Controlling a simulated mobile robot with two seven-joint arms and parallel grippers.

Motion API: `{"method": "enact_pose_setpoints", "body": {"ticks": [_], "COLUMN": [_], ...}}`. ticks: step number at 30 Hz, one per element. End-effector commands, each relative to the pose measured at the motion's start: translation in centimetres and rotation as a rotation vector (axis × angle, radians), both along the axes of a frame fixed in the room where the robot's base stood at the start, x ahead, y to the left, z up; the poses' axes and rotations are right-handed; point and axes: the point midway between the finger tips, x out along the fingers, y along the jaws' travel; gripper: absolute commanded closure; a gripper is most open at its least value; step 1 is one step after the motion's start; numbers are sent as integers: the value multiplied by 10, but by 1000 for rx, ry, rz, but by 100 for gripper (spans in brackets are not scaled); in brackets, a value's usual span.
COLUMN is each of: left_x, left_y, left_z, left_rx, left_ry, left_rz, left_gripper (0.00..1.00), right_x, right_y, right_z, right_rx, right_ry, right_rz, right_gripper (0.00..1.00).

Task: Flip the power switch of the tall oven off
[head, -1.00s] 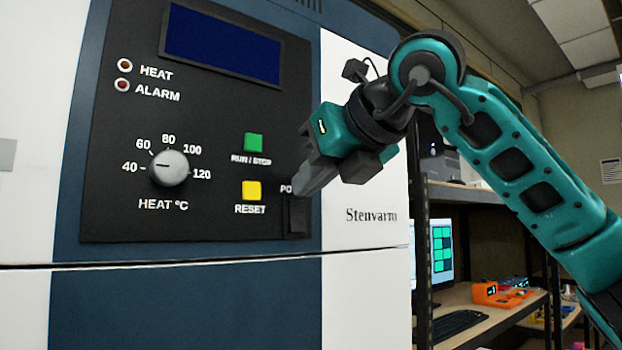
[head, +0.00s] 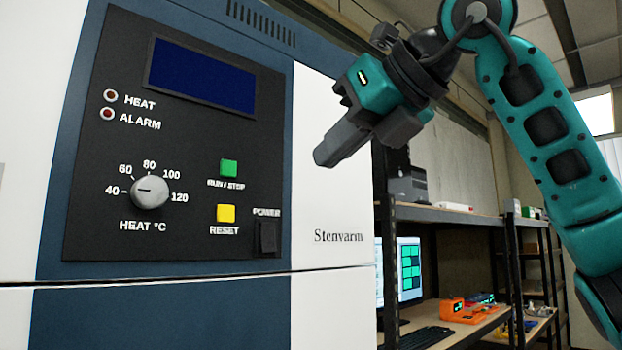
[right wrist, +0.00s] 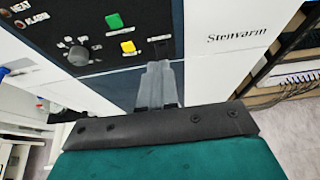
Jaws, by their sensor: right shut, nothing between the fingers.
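The tall oven (head: 330,255) has a black control panel (head: 95,225) on its front. The black power switch (head: 267,237) is at the panel's lower right, under the label POWER, right of the yellow RESET button (head: 226,213). Its rocker position is hard to tell. My right gripper (head: 322,154) is shut and empty. In the head view it is up and right of the switch, apart from it. In the right wrist view my gripper's fingers (right wrist: 153,75) point toward the switch (right wrist: 160,48), which shows just past their tips. My left gripper is not in view.
The green RUN / STOP button (head: 229,167) and the heat knob (head: 150,191) are on the same panel, left of the switch. The HEAT and ALARM lamps look dark red. A shelf with a monitor (head: 409,270) and an orange device (head: 466,312) stands right of the oven.

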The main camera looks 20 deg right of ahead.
Motion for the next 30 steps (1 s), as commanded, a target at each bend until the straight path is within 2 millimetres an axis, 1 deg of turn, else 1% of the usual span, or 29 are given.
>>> {"method": "enact_pose_setpoints", "body": {"ticks": [1, 6, 24, 26, 28, 29, 30], "left_x": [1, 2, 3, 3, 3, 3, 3], "left_y": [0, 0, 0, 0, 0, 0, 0], "left_z": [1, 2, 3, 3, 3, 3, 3], "left_rx": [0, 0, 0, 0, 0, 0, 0], "left_ry": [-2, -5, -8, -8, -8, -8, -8], "left_rz": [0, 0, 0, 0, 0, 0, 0], "left_gripper": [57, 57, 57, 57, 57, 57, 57], "right_x": [-5, -13, -14, -12, -6, -3, 2], "right_y": [-2, -5, -5, -1, 11, 20, 33], "right_z": [6, 12, 12, 9, 1, -5, -14], "right_rx": [1, -1, 0, 1, 10, 17, 32], "right_ry": [-3, 1, 1, 5, 12, 16, 25], "right_rz": [0, 1, 2, 18, 70, 105, 163], "right_gripper": [100, 100, 100, 100, 100, 100, 100]}}
